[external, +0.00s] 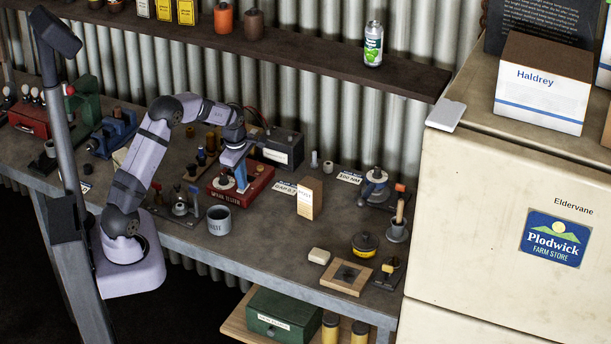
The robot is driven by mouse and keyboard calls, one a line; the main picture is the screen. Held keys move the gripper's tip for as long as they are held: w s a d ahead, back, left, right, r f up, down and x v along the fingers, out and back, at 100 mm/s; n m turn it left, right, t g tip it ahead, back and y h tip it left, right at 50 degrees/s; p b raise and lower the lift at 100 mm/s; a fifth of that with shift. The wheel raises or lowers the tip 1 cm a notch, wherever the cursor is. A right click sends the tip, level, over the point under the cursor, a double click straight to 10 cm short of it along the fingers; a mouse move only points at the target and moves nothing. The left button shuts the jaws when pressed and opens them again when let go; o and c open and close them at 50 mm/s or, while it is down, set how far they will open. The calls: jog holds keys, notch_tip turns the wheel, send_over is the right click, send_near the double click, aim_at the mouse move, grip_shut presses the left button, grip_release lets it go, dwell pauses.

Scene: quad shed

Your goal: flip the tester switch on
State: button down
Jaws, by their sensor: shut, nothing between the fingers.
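The spark tester (224,197) is a red box with white lettering on its front, on the workbench near the middle of the picture. A round pale part and a dark part sit on its top. My gripper (241,185) points down over the right part of the tester's top, shut and empty. Its fingertips are at or just above the top; I cannot tell whether they touch. The tester's switch is not clearly visible; it is too small or hidden by my gripper.
A cardboard box (310,198) and label cards stand to the right. Small tools on a stand (180,207) are at the left. Bare bench lies front centre.

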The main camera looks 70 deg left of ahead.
jog(key=shift+r, duration=0.1)
notch_tip(320, 180, up, 4)
jog(key=p, duration=0.3)
jog(key=shift+s+d+r, duration=0.1)
jog(key=shift+s+d, duration=0.05)
jog(key=shift+r+b, duration=0.35)
jog(key=shift+b, duration=0.1)
notch_tip(320, 180, up, 9)
jog(key=b, duration=0.3)
send_over(240, 193)
jog(key=shift+s+d+f, duration=0.1)
jog(key=shift+s, duration=0.05)
jog(key=w+a+b, duration=0.1)
jog(key=b, duration=0.4)
